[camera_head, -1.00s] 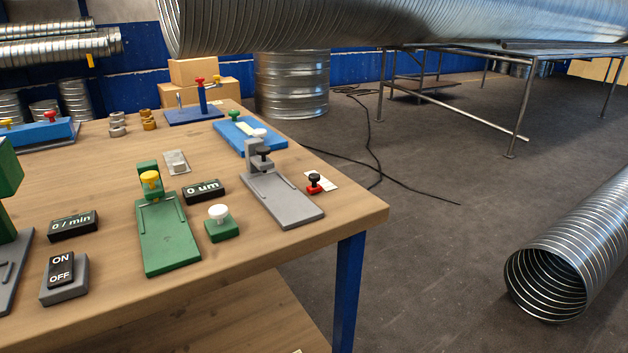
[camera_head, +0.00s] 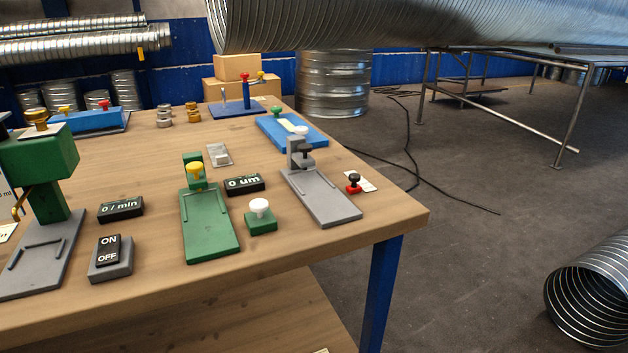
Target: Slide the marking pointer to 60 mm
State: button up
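I cannot tell for sure which part is the marking pointer, and no millimetre scale is readable. A blue plate (camera_head: 292,132) at the back right of the bench carries a pale yellow strip (camera_head: 287,125), a green knob (camera_head: 277,111) and a white knob (camera_head: 301,130). At the back left is a blue block (camera_head: 88,121) with yellow and red knobs. My gripper is not in view.
The wooden bench (camera_head: 330,250) also holds a green press (camera_head: 40,160), an ON/OFF switch (camera_head: 110,260), a green fixture (camera_head: 208,225), a grey fixture (camera_head: 325,200) and a small red-based knob (camera_head: 353,184). Open floor (camera_head: 480,270) lies right of the bench, with a cable and a duct.

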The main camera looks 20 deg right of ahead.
aim_at(355, 187)
jog(key=l+z, duration=0.2)
jog(key=z, duration=0.2)
jog(key=i+l+z, duration=0.1)
jog(key=z, duration=0.25)
jog(key=i+l+z, duration=0.1)
jog(key=l+z, duration=0.15)
jog(key=z, duration=0.15)
